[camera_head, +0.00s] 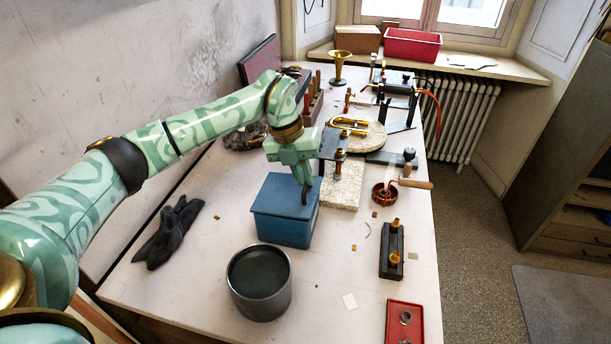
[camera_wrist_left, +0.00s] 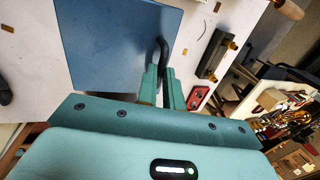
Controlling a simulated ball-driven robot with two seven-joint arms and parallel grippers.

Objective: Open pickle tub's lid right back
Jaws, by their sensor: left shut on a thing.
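The pickle tub (camera_head: 283,228) is a blue box standing on the workbench, left of centre. Its flat blue lid (camera_head: 277,194) lies over the top and looks closed; a slight lift would be hard to tell. The lid fills the upper middle of the left wrist view (camera_wrist_left: 110,45). My left gripper (camera_head: 305,186) is at the lid's right side, with its fingers shut on the dark curved handle (camera_wrist_left: 163,48). The gripper also shows in the wrist view (camera_wrist_left: 164,88). The inside of the tub is hidden. My right gripper is not in view.
A dark round pot (camera_head: 259,284) stands just in front of the tub. A black cloth (camera_head: 169,232) lies to the left. A stone block (camera_head: 342,187) with brass parts is close on the right. A black rack (camera_head: 391,251) and red tray (camera_head: 404,324) line the right edge.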

